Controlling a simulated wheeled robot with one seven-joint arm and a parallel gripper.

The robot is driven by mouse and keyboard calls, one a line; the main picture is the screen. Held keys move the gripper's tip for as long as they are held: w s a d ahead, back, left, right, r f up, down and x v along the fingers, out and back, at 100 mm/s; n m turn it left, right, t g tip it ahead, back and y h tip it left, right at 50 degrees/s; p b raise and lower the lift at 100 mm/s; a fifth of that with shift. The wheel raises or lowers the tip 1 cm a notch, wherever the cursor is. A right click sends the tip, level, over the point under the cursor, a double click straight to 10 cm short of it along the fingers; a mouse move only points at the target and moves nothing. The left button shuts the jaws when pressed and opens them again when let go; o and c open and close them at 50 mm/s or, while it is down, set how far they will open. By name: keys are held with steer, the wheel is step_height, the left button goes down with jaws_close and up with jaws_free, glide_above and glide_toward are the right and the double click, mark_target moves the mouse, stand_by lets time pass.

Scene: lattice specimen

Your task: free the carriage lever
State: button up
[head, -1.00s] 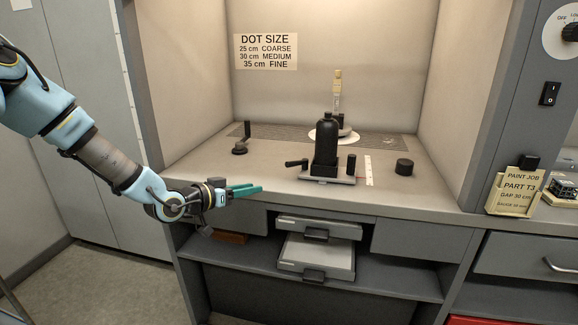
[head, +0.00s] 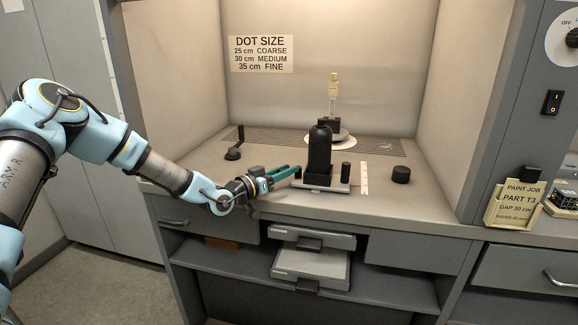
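The carriage (head: 322,186) is a light flat plate on the booth floor. It carries a black bottle-shaped sprayer (head: 319,152) and a short black post (head: 345,171). My gripper (head: 295,171), with green fingers, reaches in from the left, its tips beside the sprayer's base. The fingers lie over the place of the carriage's black lever, which is mostly or wholly hidden. I cannot tell whether the fingers are closed on the lever or only around or in front of it.
A white ruler strip (head: 365,178) and a black knob (head: 401,174) are to the right. A black crank (head: 234,152) stands at the left. A pale piece stands upright on a round turntable (head: 341,138) behind. Drawers (head: 311,264) are below the counter.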

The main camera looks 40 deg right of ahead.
steer(key=shift+d, duration=0.7)
jaws_close()
steer(key=shift+w, duration=0.1)
stand_by(0.9)
